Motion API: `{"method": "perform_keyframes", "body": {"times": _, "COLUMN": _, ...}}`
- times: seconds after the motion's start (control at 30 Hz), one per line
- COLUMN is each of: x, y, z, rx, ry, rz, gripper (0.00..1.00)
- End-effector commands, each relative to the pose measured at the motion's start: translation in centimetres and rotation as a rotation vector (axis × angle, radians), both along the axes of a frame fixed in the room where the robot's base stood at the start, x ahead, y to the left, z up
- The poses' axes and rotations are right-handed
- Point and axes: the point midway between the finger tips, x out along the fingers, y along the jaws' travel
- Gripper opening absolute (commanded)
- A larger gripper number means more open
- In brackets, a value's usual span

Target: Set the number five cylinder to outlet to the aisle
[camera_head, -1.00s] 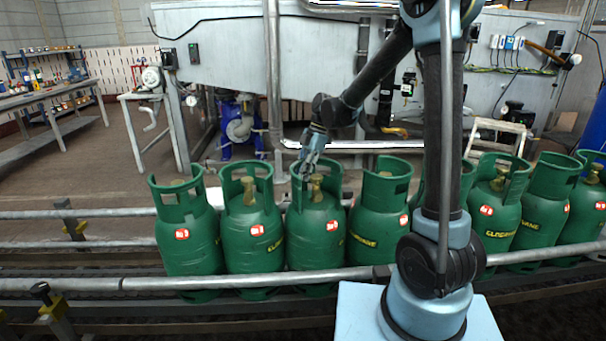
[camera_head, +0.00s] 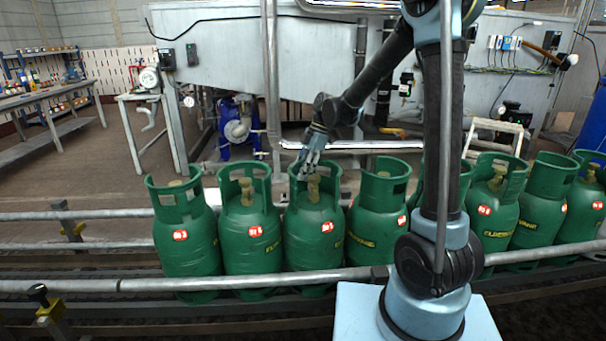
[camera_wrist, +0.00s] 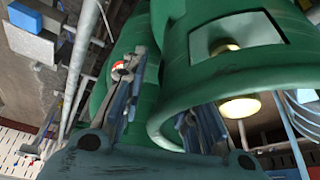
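Several green gas cylinders stand upright in a row along the rails. Each shows a red label whose number is too small to read surely, so I cannot tell which is number five. My gripper (camera_head: 307,170) is at the collar of the third cylinder from the left (camera_head: 312,250), above its brass valve. In the wrist view my gripper (camera_wrist: 160,112) has its two fingers apart, with the green collar rim (camera_wrist: 168,122) between them. Whether the fingers touch the collar is unclear. That cylinder's outlet is partly hidden by the collar.
Neighbouring cylinders stand close on the left (camera_head: 250,245) and right (camera_head: 376,235). A metal rail (camera_head: 200,281) runs in front of the row, with another rail (camera_head: 100,214) behind. A shelf bench (camera_head: 45,110) stands far left.

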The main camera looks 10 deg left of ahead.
Motion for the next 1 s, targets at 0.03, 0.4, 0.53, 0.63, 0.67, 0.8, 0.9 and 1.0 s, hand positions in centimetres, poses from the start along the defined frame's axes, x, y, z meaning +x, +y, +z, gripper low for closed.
{"method": "perform_keyframes", "body": {"times": 0.03, "x": 0.1, "y": -0.1, "z": 0.4, "rx": 0.0, "ry": 0.0, "rz": -0.001, "gripper": 0.28}}
{"method": "perform_keyframes", "body": {"times": 0.4, "x": 1.6, "y": -2.1, "z": 6.1, "rx": 0.0, "ry": 0.0, "rz": -0.001, "gripper": 0.28}}
{"method": "perform_keyframes", "body": {"times": 0.53, "x": 2.1, "y": -2.8, "z": 8.1, "rx": -0.001, "ry": 0.001, "rz": -0.003, "gripper": 0.28}}
{"method": "perform_keyframes", "body": {"times": 0.63, "x": 2.4, "y": -3.1, "z": 9.3, "rx": 0.001, "ry": 0.0, "rz": -0.001, "gripper": 0.28}}
{"method": "perform_keyframes", "body": {"times": 0.67, "x": 2.5, "y": -3.2, "z": 9.6, "rx": 0.001, "ry": 0.001, "rz": -0.001, "gripper": 0.28}}
{"method": "perform_keyframes", "body": {"times": 0.8, "x": 2.7, "y": -3.5, "z": 10.4, "rx": 0.001, "ry": 0.001, "rz": -0.001, "gripper": 0.28}}
{"method": "perform_keyframes", "body": {"times": 0.9, "x": 2.7, "y": -3.6, "z": 10.7, "rx": 0.001, "ry": 0.001, "rz": 0.0, "gripper": 0.28}}
{"method": "perform_keyframes", "body": {"times": 1.0, "x": 2.8, "y": -3.6, "z": 10.7, "rx": 0.001, "ry": 0.001, "rz": 0.0, "gripper": 0.28}}
